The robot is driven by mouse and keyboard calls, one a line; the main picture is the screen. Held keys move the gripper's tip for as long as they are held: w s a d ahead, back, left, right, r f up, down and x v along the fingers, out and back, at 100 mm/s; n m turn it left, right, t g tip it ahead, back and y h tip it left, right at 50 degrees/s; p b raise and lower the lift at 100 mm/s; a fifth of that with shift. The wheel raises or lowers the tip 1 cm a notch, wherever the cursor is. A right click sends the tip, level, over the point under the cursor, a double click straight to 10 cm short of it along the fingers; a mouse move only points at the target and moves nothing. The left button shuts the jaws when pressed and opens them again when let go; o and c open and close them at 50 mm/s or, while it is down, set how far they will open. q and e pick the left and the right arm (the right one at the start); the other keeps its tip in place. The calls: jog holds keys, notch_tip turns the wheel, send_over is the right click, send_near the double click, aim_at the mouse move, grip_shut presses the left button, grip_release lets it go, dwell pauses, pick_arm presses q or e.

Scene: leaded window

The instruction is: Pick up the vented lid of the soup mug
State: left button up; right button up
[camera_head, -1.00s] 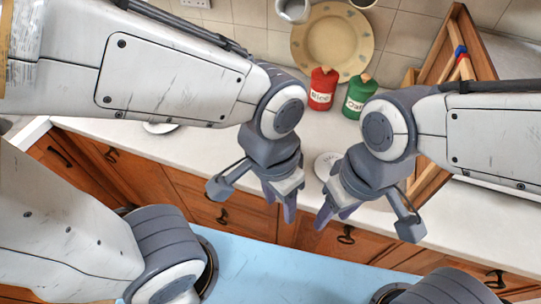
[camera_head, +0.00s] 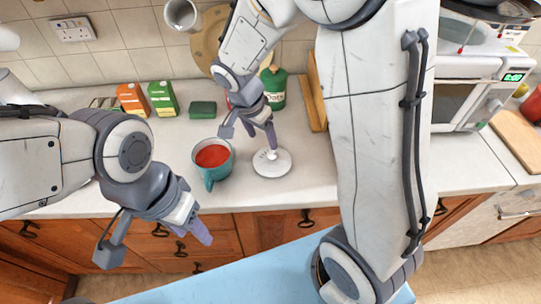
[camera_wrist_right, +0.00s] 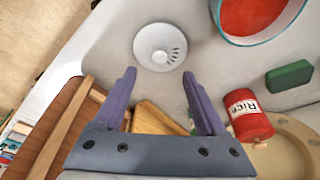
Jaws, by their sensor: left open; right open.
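The white vented lid (camera_head: 272,164) lies on the counter just right of the teal soup mug (camera_head: 212,176), which holds red soup. In the right wrist view the round lid (camera_wrist_right: 160,47), with its central knob and slots, shows just beyond my fingertips. My right gripper (camera_head: 261,138) is open above the lid and hides part of it in the head view. In the wrist view its two fingers (camera_wrist_right: 158,76) are spread with nothing between them. My left gripper (camera_head: 192,228) is open and empty in front of the counter's edge, lower left of the mug.
A green sponge (camera_head: 203,110), orange carton (camera_head: 132,99) and green carton (camera_head: 163,98) stand behind the mug. A green jar (camera_head: 274,87), red Rice jar (camera_wrist_right: 248,116) and wooden rack (camera_head: 316,90) are near my right arm. A microwave (camera_head: 468,85) stands at right.

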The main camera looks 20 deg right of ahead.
send_over(272, 155)
jog(key=s+a, duration=0.1)
jog(key=a, duration=0.1)
jog(key=shift+m, duration=0.4)
notch_tip(272, 155, down, 5)
jog(key=shift+r, duration=0.2)
jog(key=shift+d+p+x, duration=0.2)
jog(key=shift+p+x, duration=0.45)
jog(key=shift+x, duration=2.45)
jog(key=shift+s, duration=0.1)
jog(key=shift+r, duration=0.1)
grip_shut()
